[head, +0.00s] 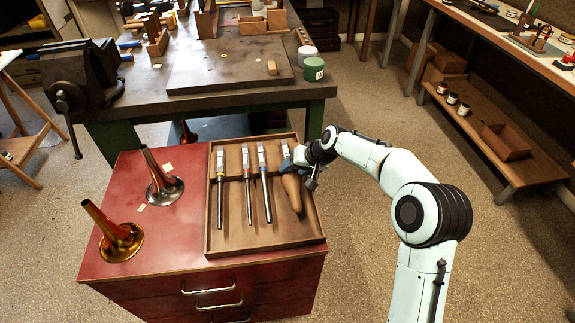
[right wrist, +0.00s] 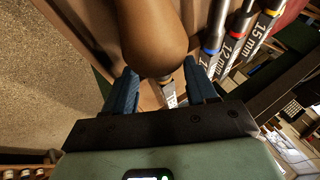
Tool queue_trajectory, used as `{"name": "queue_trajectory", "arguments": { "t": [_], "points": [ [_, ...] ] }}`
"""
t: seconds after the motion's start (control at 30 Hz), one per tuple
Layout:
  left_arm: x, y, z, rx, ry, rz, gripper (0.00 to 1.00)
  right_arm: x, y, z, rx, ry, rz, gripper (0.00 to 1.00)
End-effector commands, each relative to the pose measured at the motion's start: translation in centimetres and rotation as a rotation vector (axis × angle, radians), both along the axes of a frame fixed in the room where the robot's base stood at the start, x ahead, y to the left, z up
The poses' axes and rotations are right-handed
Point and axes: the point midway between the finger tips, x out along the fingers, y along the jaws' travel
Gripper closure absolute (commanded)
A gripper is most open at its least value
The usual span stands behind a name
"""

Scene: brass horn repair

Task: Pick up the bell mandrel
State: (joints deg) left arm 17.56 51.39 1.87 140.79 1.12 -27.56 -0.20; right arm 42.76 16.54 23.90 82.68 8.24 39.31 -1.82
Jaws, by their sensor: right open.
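The brown, bulbous bell mandrel (head: 292,191) lies in the right part of a shallow wooden tray (head: 255,236) on the red cabinet. In the right wrist view, its rounded body (right wrist: 155,38) fills the top middle and a narrow pale shank shows below it. My right gripper (head: 288,163) is at the far end of the mandrel. Its two blue fingers (right wrist: 160,85) are open, one on each side of the shank. I cannot tell whether they touch it. My left gripper is not in view.
Three metal rods with coloured bands (head: 248,185) lie left of the mandrel. Two brass horn bells, one silvery (head: 164,188) and one golden (head: 120,243), stand on the cabinet (head: 170,235). A workbench (head: 215,97) with a vise (head: 85,75) stands behind.

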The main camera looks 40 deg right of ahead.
Motion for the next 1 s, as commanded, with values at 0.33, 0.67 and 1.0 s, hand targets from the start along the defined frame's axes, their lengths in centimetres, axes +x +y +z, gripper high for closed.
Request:
{"name": "queue_trajectory", "arguments": {
  "t": [0.33,0.67,1.0],
  "points": [
    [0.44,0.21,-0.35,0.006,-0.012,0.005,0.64,0.87,0.36,-1.25,-0.001,0.0,0.001,0.43],
    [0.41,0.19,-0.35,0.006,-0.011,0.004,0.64,0.94,0.37,-1.06,-0.001,-0.005,0.001,1.0],
    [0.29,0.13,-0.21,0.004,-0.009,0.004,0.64,0.93,0.36,-0.61,-0.003,-0.004,0.001,1.0]
  ]
}}
